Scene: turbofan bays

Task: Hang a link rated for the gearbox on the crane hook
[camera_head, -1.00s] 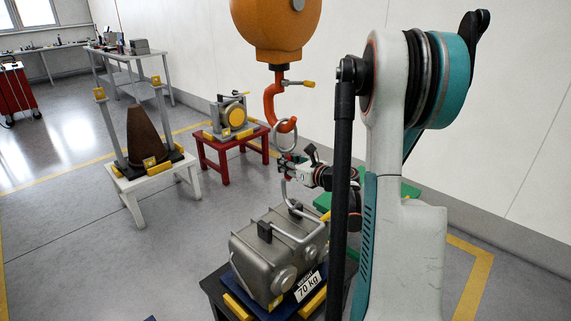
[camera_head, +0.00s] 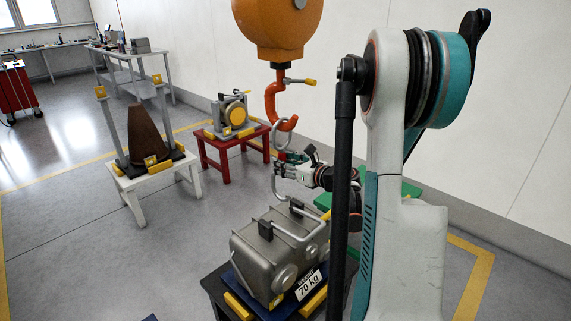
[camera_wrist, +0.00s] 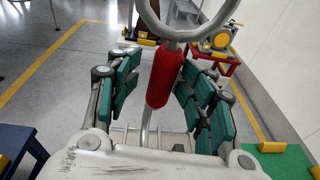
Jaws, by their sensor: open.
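The link has a grey ring (camera_head: 282,134) on top, a red sleeve (camera_wrist: 165,76) in the middle and a curved grey lower end (camera_head: 276,188). The ring meets the bend of the orange crane hook (camera_head: 270,104) and looks threaded on it, though the exact contact is hard to tell. My gripper (camera_head: 284,168) is at the link's middle. In the wrist view my gripper (camera_wrist: 162,72) is open, with green-padded fingers on both sides of the red sleeve and gaps beside it. The grey gearbox (camera_head: 262,258), marked 70 kg, sits below the link.
The orange hoist body (camera_head: 277,25) hangs above the hook. A red stand (camera_head: 225,158) holds a grey and yellow unit. A white stand (camera_head: 150,178) carries a brown cone between two posts. A green surface (camera_wrist: 278,163) is at the right.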

